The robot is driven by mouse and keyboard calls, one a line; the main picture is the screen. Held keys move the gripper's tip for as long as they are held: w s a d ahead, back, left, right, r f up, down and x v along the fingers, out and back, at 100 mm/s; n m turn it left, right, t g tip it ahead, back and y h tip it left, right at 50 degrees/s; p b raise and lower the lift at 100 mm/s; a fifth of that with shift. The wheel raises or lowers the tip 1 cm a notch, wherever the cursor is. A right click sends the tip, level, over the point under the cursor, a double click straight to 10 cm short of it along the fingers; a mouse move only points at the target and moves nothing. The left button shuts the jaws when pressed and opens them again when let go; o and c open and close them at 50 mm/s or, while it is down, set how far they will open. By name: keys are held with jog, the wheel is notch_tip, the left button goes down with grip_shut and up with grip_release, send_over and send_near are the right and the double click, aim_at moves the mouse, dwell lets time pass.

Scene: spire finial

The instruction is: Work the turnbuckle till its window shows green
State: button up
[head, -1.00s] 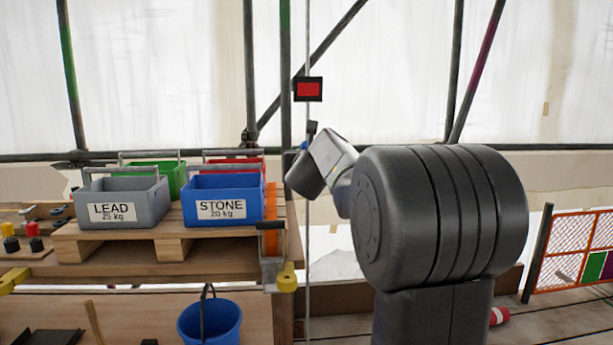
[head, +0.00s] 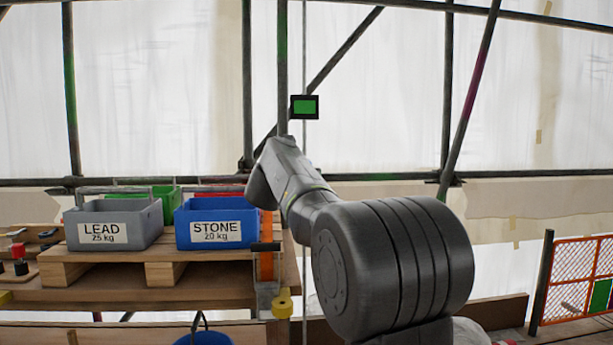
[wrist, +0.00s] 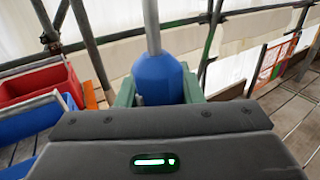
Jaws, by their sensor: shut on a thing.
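The window (head: 305,107) is a small black-framed panel on the thin upright rod (head: 304,50), and it shows green. The turnbuckle's blue body (wrist: 158,72) is in the wrist view, with the grey rod (wrist: 152,25) rising from its top. My gripper (wrist: 159,88) is shut on this blue body, one green finger on each side. The lower part of the body is hidden behind my gripper's housing. In the head view my arm hides the turnbuckle and the fingers.
A grey LEAD crate (head: 113,224) and a blue STONE crate (head: 216,222) stand on a pallet (head: 163,252) left of the arm, with green and red crates behind. Scaffold poles stand close behind the rod. An orange mesh barrier (head: 577,281) is at the right.

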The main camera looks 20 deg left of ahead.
dwell(0.4)
jog(key=o, duration=1)
jog(key=shift+c, duration=0.2)
jog(key=s+p, duration=0.1)
jog(key=s, duration=1.2)
jog(key=shift+s+d, duration=0.3)
jog(key=shift+s, duration=0.1)
jog(key=shift+w, duration=0.15)
jog(key=w+b, duration=0.1)
jog(key=w, duration=1.2)
jog(key=shift+w+a, duration=0.3)
